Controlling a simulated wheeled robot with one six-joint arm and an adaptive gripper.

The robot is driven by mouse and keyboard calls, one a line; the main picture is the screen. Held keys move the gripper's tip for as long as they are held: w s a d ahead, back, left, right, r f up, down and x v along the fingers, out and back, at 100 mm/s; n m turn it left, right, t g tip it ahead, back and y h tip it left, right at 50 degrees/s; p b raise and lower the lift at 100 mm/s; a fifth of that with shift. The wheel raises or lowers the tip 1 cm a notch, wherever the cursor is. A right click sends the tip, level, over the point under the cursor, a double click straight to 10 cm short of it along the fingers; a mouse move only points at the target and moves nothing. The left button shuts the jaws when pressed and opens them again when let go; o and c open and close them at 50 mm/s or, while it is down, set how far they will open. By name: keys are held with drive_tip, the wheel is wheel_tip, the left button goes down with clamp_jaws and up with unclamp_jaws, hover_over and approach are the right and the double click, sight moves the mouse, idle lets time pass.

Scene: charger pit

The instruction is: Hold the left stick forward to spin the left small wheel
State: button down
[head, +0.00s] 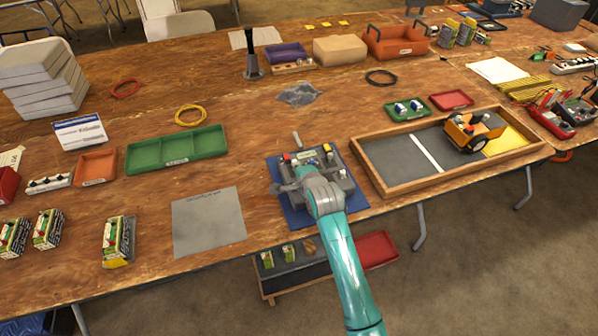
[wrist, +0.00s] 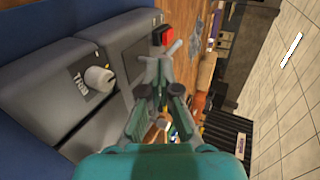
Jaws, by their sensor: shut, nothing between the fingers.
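A grey remote controller (head: 343,172) lies on a blue mat (head: 272,168) at the table's front edge. The wrist view shows its grey casing (wrist: 40,72), a pale knob (wrist: 98,77) beside a "TRIM" label and a red piece (wrist: 163,37). My gripper (head: 300,182) is shut and empty, low over the controller's left part. In the wrist view my gripper (wrist: 156,72) is close to a light grey rod (wrist: 174,47); I cannot tell whether they touch. The left stick is not clearly visible. An orange wheeled vehicle (head: 470,128) stands in the tray.
The wood-rimmed tray (head: 455,184) is right of the controller, with a white line and yellow end. A grey sheet (head: 208,222) and green tray (head: 176,150) lie to the left. A low rack (head: 300,280) with a red bin stands below the table edge.

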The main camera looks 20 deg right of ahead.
drive_tip(key=shift+w+r, duration=0.2)
drive_tip(key=shift+w, duration=0.45)
drive_tip(key=shift+r, duration=0.2)
idle(3.0)
drive_tip(key=shift+r, duration=0.65)
